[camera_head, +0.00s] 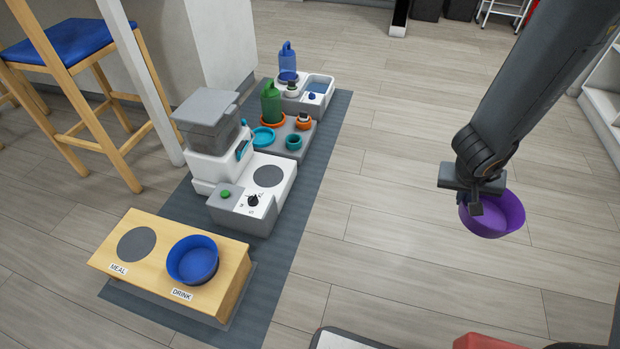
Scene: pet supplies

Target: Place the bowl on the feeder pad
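My gripper (474,204) is at the right, shut on the left rim of a purple bowl (497,216). The bowl hangs above the floor, roughly upright. The white and grey feeder (262,215) stands on a dark mat at the left, well away from my gripper. Its round grey pad (268,176) is bare and lies on top, behind a dial and a green button. The gripper's fingertips are partly hidden by the bowl.
A wooden stand (215,298) has a bare grey disc labelled MEAL and a blue bowl (192,260) at DRINK. Behind the feeder are a tray with a green bottle (271,104) and a fountain with a blue bottle (288,57). Open floor (385,200) lies between mat and gripper.

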